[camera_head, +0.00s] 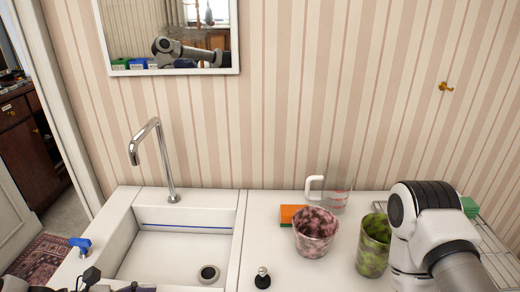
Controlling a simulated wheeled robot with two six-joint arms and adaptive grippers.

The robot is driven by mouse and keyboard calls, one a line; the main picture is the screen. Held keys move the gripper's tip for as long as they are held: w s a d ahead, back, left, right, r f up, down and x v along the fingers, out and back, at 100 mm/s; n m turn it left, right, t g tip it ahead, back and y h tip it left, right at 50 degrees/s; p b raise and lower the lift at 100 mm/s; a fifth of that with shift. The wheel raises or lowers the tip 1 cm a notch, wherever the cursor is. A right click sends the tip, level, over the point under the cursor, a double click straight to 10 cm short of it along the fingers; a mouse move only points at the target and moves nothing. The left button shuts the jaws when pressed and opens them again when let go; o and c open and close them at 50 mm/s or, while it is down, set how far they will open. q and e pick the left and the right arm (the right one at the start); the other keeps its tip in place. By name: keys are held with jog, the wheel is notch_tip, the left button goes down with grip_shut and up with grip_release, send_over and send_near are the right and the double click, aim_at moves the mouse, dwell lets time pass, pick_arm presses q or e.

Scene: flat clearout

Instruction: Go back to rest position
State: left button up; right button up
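My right arm's pale grey and black joints rise at the right of the head view, over the counter. Its gripper is not visible, and the arm hides part of what lies behind it. At the bottom left edge, small dark parts show, cut off by the frame. I cannot tell whether they include my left gripper, and no clear pair of fingers shows there.
A white sink (134,262) with a chrome faucet (164,165) is at left. On the counter (262,225) are a pink mottled cup (315,238), an orange sponge (288,215), a clear measuring jug (337,185), a green mottled cup (373,250) and a dark stopper (262,280). A wire rack (498,250) is at right.

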pick_arm(q)
jog(key=s+d+f+m+g+y, duration=0.2)
jog(key=s+f+m+g+y, duration=0.25)
jog(key=s, duration=0.45)
jog(key=s+d+f+m+g+y, duration=0.1)
jog(key=s+d+f+m+g, duration=0.15)
jog(key=s+f+g, duration=0.5)
jog(key=s+a+f+m+y, duration=0.5)
jog(key=s+f+m+y, duration=0.15)
jog(key=s+m, duration=0.25)
jog(key=w+f+m+t+y, duration=0.1)
jog(key=w+f+m+t, duration=0.1)
jog(key=w+m+t, duration=0.3)
jog(key=w+t, duration=0.2)
jog(key=w, duration=0.2)
jog(key=shift+m, duration=0.4)
jog(key=shift+a, duration=0.1)
